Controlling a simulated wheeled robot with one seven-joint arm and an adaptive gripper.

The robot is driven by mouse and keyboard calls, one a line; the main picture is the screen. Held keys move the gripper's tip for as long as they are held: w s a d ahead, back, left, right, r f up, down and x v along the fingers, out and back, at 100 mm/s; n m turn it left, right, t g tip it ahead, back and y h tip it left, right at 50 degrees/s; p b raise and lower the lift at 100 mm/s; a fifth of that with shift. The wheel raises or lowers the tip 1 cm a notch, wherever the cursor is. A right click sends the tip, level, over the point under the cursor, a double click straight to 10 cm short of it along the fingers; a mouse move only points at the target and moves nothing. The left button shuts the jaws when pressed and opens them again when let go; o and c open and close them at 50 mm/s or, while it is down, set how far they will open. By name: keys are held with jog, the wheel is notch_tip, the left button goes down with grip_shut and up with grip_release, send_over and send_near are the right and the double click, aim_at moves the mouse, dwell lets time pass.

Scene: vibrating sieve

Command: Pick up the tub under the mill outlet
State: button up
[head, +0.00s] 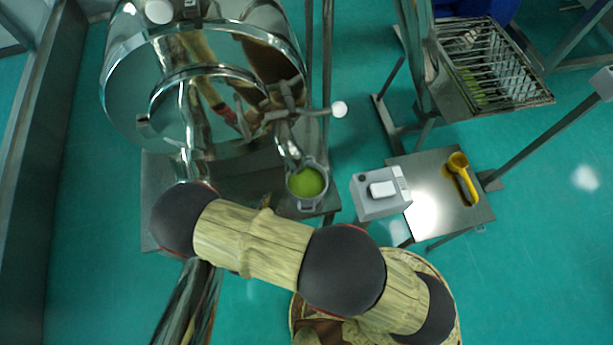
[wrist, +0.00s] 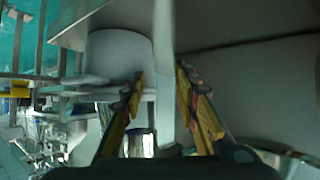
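The tub (head: 322,192) is a round grey metal vessel holding green powder (head: 307,182). In the head view it sits beneath the mill outlet (head: 289,148), near the right edge of the mill's base. In the wrist view my gripper (wrist: 161,75) has its two yellow-padded fingers apart. A pale upright strip shows between them, with gaps; I cannot tell what it belongs to. A pale grey rounded body (wrist: 120,55) stands just beyond the left finger; it may be the tub, but I cannot be sure. My gripper is hidden in the head view.
The shiny mill drum (head: 200,85) stands above and left of the tub. A wire-rack sieve (head: 488,65) is at upper right. Teal floor lies between.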

notch_tip(320, 180, up, 5)
jog(key=w+d+t+h, duration=0.1)
jog(key=w+d+t, duration=0.1)
jog(key=shift+m, duration=0.5)
jog(key=b+x, duration=0.2)
jog(key=x, duration=0.4)
jog(key=shift+w+d+f, duration=0.1)
jog(key=shift+w+f, duration=0.15)
jog(key=shift+w+d+f, duration=0.1)
jog(key=shift+w+d, duration=0.05)
jog(key=shift+w, duration=0.35)
jog(key=c, duration=0.3)
jog(key=c, duration=0.4)
grip_shut()
